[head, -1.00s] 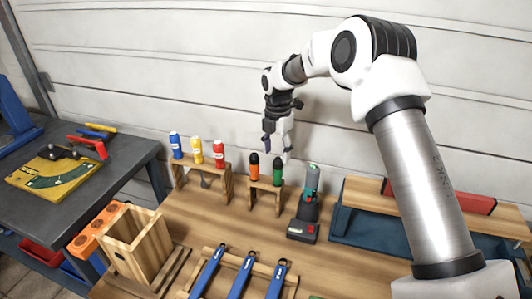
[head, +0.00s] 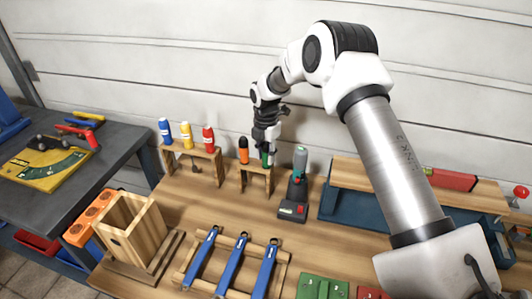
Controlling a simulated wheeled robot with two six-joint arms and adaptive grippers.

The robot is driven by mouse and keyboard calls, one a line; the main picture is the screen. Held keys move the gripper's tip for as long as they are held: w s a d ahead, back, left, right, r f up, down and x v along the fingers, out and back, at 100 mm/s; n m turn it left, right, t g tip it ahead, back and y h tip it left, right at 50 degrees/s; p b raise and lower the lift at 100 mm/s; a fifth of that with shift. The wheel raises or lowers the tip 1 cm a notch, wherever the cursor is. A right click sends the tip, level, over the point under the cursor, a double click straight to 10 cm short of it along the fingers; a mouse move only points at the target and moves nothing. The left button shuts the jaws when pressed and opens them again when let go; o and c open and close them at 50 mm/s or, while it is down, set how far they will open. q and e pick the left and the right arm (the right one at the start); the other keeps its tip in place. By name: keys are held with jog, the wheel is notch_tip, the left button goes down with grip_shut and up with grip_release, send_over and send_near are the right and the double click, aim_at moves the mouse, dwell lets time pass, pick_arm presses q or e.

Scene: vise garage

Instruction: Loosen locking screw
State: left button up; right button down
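My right gripper (head: 267,150) points down at the small wooden screwdriver stand (head: 257,171), directly over the green-handled screwdriver (head: 265,158). Its fingers are at the green handle and hide much of it; I cannot tell whether they are closed on it. The orange-handled screwdriver (head: 243,152) stands upright in the same stand, just left of the gripper. No locking screw can be made out. A yellow fixture (head: 43,168) with a green patch and dark knobs lies on the dark table at left. My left gripper is out of view.
Blue, yellow and red bottles stand on a wooden rack (head: 200,153) at left. A power tool (head: 296,190) stands close right of the gripper.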

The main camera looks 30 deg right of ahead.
jog(key=c, duration=1.8)
grip_release()
grip_shut()
jog(key=shift+r+p, duration=4.95)
jog(key=shift+r, duration=1.4)
jog(key=shift+o, duration=0.5)
grip_release()
grip_shut()
jog(key=shift+f, duration=0.15)
